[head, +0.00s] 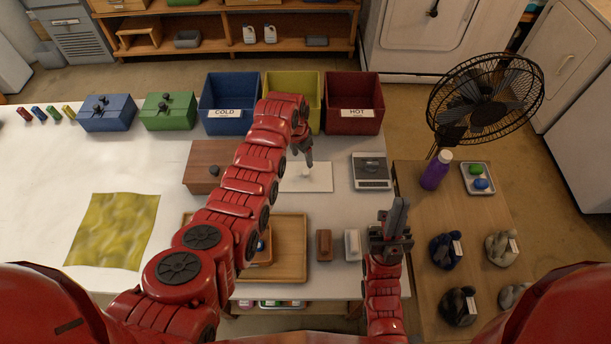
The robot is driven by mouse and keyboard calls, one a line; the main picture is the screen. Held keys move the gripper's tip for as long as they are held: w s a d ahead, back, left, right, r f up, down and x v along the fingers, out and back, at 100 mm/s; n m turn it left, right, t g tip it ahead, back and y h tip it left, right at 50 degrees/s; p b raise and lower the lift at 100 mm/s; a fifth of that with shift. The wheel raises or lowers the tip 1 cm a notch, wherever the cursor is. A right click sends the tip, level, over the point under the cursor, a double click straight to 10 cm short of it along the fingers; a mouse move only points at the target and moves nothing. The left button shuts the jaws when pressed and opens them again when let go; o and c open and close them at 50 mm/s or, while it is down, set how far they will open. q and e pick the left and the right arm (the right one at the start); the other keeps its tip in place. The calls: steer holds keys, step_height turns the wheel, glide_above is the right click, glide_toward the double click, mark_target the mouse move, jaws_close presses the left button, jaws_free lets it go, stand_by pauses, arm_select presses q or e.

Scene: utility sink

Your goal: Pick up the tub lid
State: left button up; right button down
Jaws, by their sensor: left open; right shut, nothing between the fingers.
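A flat white square panel (318,184) with a small pale knob or object on it lies on the white table; it may be the tub lid, but I cannot tell for sure. My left gripper (306,160) is open and reaches over this panel, its fingers pointing down close to the pale knob. My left arm hides the panel's left part. I cannot tell whether the fingers touch the knob. My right gripper (398,213) is shut and empty, pointing up over the table's right front edge.
Blue COLD (227,118), yellow (306,88) and red HOT (352,118) bins stand at the back. A scale (371,172) lies right of the panel, a brown knobbed box (203,160) left. A wooden tray (290,255) and two small blocks lie in front.

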mark_target(305, 172)
arm_select(q)
steer(key=f+b, duration=0.1)
steer(key=f, duration=0.1)
steer(key=f+b, duration=0.2)
steer(key=f, duration=0.1)
steer(key=shift+w+d+f, duration=0.3)
steer(key=shift+f, duration=0.05)
steer(key=f+b, duration=0.4)
steer(key=shift+w+d+f+b, duration=0.15)
steer(key=shift+w+d+b, duration=0.05)
steer(key=shift+b, duration=0.15)
jaws_close()
